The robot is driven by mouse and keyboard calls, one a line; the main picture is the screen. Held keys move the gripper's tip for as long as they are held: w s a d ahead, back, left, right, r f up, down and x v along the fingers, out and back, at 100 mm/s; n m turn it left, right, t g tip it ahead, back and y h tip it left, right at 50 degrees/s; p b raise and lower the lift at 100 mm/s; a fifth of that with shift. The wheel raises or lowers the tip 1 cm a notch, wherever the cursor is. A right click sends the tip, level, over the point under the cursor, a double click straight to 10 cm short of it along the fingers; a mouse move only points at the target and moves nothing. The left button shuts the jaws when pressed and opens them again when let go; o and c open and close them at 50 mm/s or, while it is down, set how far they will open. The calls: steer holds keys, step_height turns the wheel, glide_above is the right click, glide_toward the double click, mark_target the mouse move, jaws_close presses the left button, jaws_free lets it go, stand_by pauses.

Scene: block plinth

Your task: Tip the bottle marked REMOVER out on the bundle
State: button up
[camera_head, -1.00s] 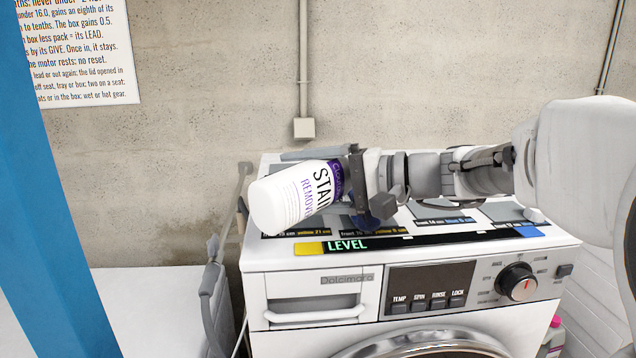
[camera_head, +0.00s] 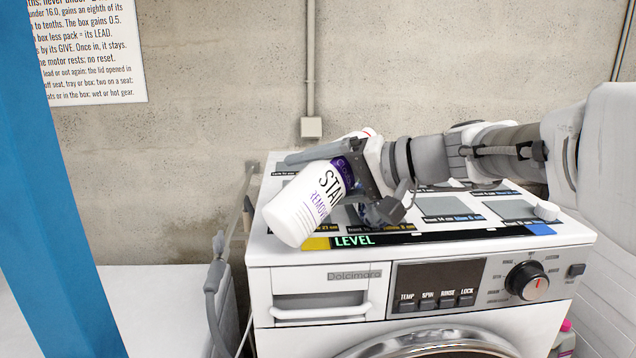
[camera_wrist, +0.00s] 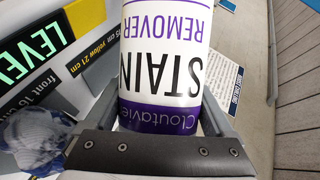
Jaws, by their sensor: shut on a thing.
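The white bottle (camera_head: 305,205) with the STAIN REMOVER label and purple band is in my gripper (camera_head: 330,166), above the front left of the washer top. It is tilted, its plain white base low and left, its purple end up at the gripper. In the wrist view the bottle (camera_wrist: 162,60) sits between the fingers, its lettering upside down. Its mouth is hidden. A crumpled blue and white thing, probably the bundle (camera_wrist: 32,135), lies at the lower left of the wrist view, beside the level strip.
The washer (camera_head: 330,258) has marked grey pads (camera_head: 440,206) on top and a LEVEL strip (camera_head: 440,237) along its front. A small white piece (camera_head: 546,210) sits at the right. A blue post (camera_head: 62,190) stands at the left.

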steer(key=shift+w+d+r+n+t+h+b, duration=0.2)
steer(key=shift+d+r+n+t+h+b, duration=0.15)
steer(key=shift+r+n+b, duration=0.3)
steer(key=w+n+h+b, duration=0.1)
steer(key=b, duration=0.1)
steer(key=shift+d+b, duration=0.3)
steer(key=shift+d, duration=0.1)
steer(key=shift+w+d+r+n+t+h, duration=0.15)
steer(key=shift+r+n+t+h, duration=0.1)
steer(key=shift+r+n, duration=0.45)
steer(key=n+t+h+b, duration=0.1)
steer(key=b, duration=0.2)
steer(key=shift+r, duration=0.35)
steer(key=shift+d+f+n+h+b, duration=0.1)
steer(key=shift+f+n+h+b, duration=0.3)
steer(key=shift+b, duration=0.85)
steer(key=shift+r+n+t+b, duration=0.15)
steer(key=shift+n+t+b, duration=0.25)
steer(key=shift+n, duration=0.05)
steer(key=shift+r+b, duration=0.2)
steer(key=shift+b, duration=0.2)
steer(key=shift+w+d+r+n+t+h, duration=0.1)
steer(key=shift+r+n+t+h, duration=0.2)
steer(key=shift+r+n, duration=0.35)
steer(key=shift+w+d+r+n+t+h, duration=0.1)
steer(key=shift+r+n+t+h, duration=0.25)
steer(key=shift+r, duration=0.6)
